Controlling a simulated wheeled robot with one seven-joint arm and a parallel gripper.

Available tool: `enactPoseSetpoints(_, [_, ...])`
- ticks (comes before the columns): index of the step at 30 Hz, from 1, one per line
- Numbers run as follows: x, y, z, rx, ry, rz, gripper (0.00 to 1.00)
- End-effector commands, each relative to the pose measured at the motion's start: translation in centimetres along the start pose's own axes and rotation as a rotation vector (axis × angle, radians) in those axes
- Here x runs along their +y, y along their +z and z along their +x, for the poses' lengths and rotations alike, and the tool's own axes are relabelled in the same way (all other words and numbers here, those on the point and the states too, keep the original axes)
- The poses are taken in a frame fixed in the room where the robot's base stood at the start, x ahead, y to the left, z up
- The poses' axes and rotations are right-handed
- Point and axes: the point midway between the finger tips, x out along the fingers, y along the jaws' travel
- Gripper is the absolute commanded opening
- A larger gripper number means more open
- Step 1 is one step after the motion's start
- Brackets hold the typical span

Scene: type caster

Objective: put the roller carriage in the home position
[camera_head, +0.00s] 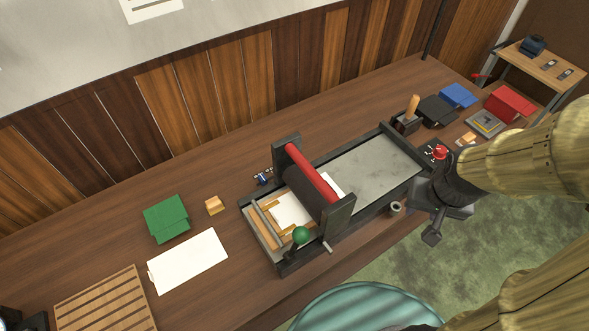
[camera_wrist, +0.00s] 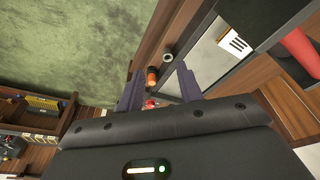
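The roller carriage (camera_head: 305,190) stands across the left part of the press bed (camera_head: 372,165) in the head view. It has black end plates, a dark roller and a red bar. A green ball knob (camera_head: 302,235) is on its near side. White paper lies on the bed under and beside it. The carriage's red part (camera_wrist: 300,50) shows at the right edge of the wrist view.
A black panel with a red knob (camera_head: 440,152) is by the bed's right end. A small ring (camera_head: 396,207) lies near the front rail. Coloured boxes (camera_head: 458,95) stand at the back right. Green cloth (camera_head: 166,217), white paper (camera_head: 188,262) and a slatted rack (camera_head: 105,300) lie left.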

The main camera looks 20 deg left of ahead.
Motion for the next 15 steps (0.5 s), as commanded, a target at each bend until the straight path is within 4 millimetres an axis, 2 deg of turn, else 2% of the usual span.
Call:
enactPoseSetpoints(9, [0.01, 0.0, 0.0, 0.0, 0.0, 0.0, 0.36])
enactPoseSetpoints(11, [0.0, -0.01, -0.01, 0.0, 0.0, 0.0, 0.46])
enactPoseSetpoints(15, [-0.72, -0.71, -0.21, -0.004, -0.004, -0.03, 0.47])
